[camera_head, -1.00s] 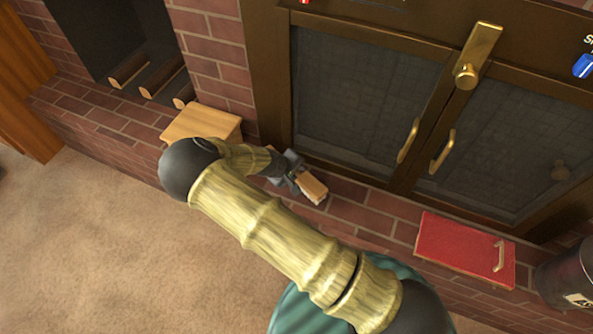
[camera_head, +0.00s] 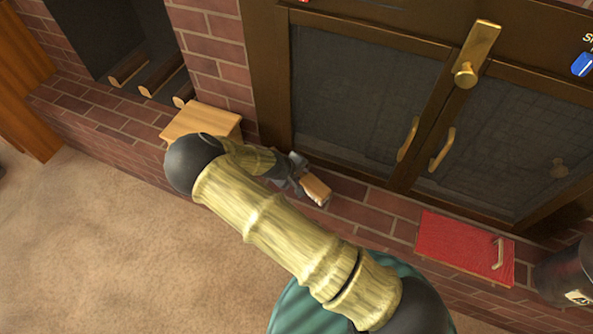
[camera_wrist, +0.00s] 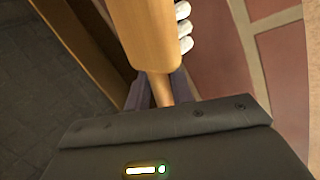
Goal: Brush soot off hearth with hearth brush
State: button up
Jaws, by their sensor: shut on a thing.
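The hearth brush (camera_head: 317,187) has a pale wooden body and is held low over the red brick hearth (camera_head: 362,216), in front of the left glass door. My gripper (camera_head: 297,180) is shut on its narrow neck or handle. In the wrist view the brush (camera_wrist: 148,32) points away from my gripper (camera_wrist: 160,92), with white bristle tufts (camera_wrist: 183,28) along its right side. I cannot tell whether the bristles touch the brick. I make out no distinct soot; my arm hides part of the hearth.
A light wooden box or block (camera_head: 203,122) stands on the hearth at left. A red flat object with a handle (camera_head: 466,247) lies at right, near a dark bucket (camera_head: 568,272). The brass-handled fireplace doors (camera_head: 372,110) rise behind. Carpet (camera_head: 110,245) lies in front.

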jog(key=shift+s+d+r+p, duration=0.1)
jog(key=shift+s+d+p, duration=0.2)
jog(key=shift+d, duration=0.4)
jog(key=shift+s+d+r+p, duration=0.15)
jog(key=shift+d+p, duration=0.1)
jog(key=shift+d, duration=0.45)
jog(key=shift+f, duration=0.15)
jog(key=shift+a+f, duration=0.1)
jog(key=shift+w+a, duration=0.25)
jog(key=shift+a, duration=0.4)
jog(key=shift+w+a, duration=0.2)
jog(key=shift+a, duration=0.4)
jog(key=shift+w+a, duration=0.25)
jog(key=shift+a, duration=0.4)
jog(key=shift+r+p, duration=2.6)
jog(key=shift+r, duration=0.4)
